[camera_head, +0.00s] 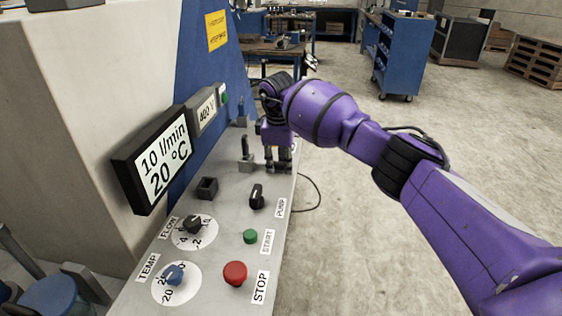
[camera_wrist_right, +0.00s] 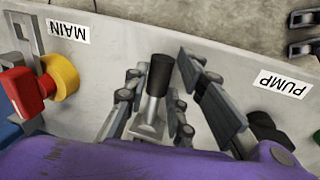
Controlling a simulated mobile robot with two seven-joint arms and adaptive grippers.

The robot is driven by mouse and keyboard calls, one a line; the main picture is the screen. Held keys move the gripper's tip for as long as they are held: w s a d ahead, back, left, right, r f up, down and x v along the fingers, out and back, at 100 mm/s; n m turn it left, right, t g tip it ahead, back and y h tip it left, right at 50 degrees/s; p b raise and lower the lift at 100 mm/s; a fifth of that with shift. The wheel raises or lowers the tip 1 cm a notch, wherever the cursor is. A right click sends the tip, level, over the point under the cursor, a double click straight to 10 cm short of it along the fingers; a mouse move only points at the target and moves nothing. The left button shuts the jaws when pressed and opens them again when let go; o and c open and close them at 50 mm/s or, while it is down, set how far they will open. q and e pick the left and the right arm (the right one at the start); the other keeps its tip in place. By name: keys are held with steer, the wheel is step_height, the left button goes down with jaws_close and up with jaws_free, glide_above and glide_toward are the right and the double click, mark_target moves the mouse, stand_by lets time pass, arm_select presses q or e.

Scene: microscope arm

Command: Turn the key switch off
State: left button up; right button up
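In the head view, my right gripper (camera_head: 278,163) points down at the far part of the grey control panel (camera_head: 212,258). In the right wrist view its fingers (camera_wrist_right: 168,112) are apart, on either side of a black-capped metal lever (camera_wrist_right: 158,75), with gaps to it. The lever stands up from the panel. A red and yellow rotary switch (camera_wrist_right: 52,82) is beside the MAIN label (camera_wrist_right: 68,32). A black PUMP knob (camera_head: 257,196) is nearer in the head view. I cannot tell which control is the key switch; no key clearly shows. My left gripper is not visible.
A green START button (camera_head: 250,236), red STOP button (camera_head: 235,273), FLOW dial (camera_head: 194,224) and TEMP dial (camera_head: 174,275) are on the near panel. A display (camera_head: 152,160) juts over its left side. Open floor (camera_head: 380,225) lies to the right.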

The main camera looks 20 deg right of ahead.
steer(key=shift+o, duration=1.2)
steer(key=shift+r, duration=0.1)
step_height(320, 180, up, 12)
steer(key=s+a, duration=0.1)
steer(key=s, duration=0.1)
steer(key=shift+s+f, duration=0.1)
steer(key=shift+f, duration=0.2)
